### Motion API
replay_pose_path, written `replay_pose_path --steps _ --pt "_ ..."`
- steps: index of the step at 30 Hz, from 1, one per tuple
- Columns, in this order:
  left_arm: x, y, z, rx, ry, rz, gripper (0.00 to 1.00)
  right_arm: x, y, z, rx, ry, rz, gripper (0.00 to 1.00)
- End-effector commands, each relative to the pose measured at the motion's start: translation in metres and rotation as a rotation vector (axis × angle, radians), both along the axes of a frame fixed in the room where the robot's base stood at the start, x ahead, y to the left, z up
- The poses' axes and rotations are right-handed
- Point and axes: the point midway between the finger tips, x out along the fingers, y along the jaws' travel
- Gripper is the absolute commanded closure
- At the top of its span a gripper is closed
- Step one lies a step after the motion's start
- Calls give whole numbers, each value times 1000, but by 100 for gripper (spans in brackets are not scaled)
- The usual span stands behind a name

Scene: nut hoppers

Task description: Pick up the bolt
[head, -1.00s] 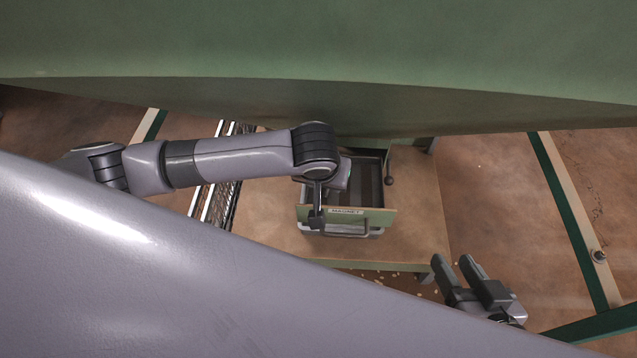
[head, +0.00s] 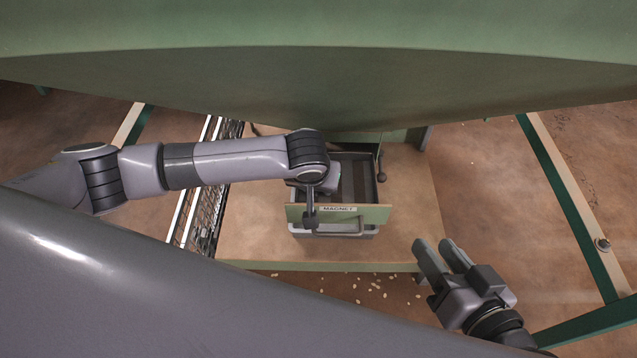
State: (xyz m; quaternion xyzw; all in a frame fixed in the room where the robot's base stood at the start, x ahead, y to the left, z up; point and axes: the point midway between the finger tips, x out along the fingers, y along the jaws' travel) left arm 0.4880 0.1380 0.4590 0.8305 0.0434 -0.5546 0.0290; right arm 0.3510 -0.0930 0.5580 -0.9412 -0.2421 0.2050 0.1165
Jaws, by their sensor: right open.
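A small dark round piece (head: 602,244) that may be the bolt sits at the far right, by the green and cream floor stripes; it is too small to be sure. No other bolt is visible. An open drawer labelled MAGNET (head: 380,214) stands out below the green machine. My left gripper (head: 311,217) points down at the left part of the drawer front; its fingers are seen edge-on, so their opening is unclear. It hides part of the drawer's inside. My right gripper (head: 433,244) is open and empty, right of the drawer, its fingers pointing up in the picture.
A big green hopper (head: 320,85) overhangs the drawer. A brown shelf (head: 255,225) lies around and under the drawer. A metal grating (head: 208,190) runs along its left. Several pale bits (head: 375,288) lie on the floor below. The floor at right is mostly clear.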

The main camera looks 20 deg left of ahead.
Motion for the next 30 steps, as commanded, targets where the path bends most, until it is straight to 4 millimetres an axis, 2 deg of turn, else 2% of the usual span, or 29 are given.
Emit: replay_pose_path --steps 1,3,17,27,30 --pt "0 0 0 0 0 0 80 0 0 0 0 0 0 58" --pt "0 0 0 0 0 0 100 0 0 0 -1 -1 0 58" --pt "0 0 3 0 0 0 100 0 -1 3 -8 -1 -2 58" --pt "0 0 23 0 1 1 100 -2 -13 14 -80 8 -29 58" --pt "0 0 32 -1 1 2 100 -7 -24 8 -141 26 -49 58"
